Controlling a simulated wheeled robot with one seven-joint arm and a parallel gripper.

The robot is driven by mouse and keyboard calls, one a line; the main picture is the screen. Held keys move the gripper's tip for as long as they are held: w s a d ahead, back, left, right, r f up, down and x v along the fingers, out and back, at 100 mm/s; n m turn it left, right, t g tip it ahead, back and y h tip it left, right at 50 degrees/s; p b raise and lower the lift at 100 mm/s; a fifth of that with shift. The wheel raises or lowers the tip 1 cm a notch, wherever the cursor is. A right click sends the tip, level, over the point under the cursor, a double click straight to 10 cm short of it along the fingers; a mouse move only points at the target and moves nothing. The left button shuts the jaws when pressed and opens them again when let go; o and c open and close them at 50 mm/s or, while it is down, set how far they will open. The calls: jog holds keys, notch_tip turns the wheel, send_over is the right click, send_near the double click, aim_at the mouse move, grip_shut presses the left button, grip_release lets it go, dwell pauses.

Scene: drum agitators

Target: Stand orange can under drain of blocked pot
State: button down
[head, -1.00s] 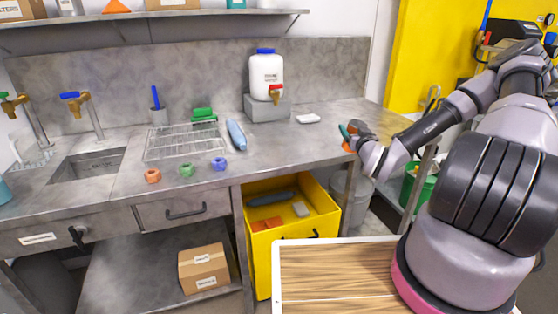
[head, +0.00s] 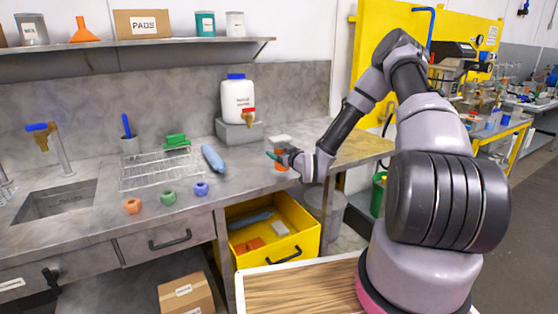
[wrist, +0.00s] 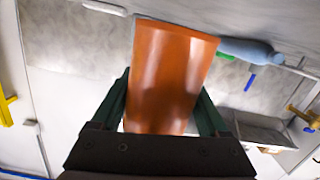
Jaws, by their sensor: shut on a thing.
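An orange can (wrist: 172,75) fills the middle of the wrist view. My gripper (wrist: 165,105) is shut on it, with one dark green finger on each side. In the head view my gripper (head: 278,157) is above the front right part of the steel bench, and a small part of the orange can (head: 282,166) shows beside it. No pot with a drain can be made out with certainty as the blocked one. Equipment on a far bench (head: 500,122) at the right is too small to tell apart.
A white jug (head: 238,98) with a red tap stands on a grey block. A blue bottle (head: 213,158), a wire rack (head: 160,172) and several coloured rings are on the steel bench. An open yellow drawer (head: 305,240) juts out below. Open floor (head: 525,220) lies at the right.

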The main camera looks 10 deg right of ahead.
jog(key=shift+f, duration=1.45)
grip_release()
jog(key=shift+d, duration=0.1)
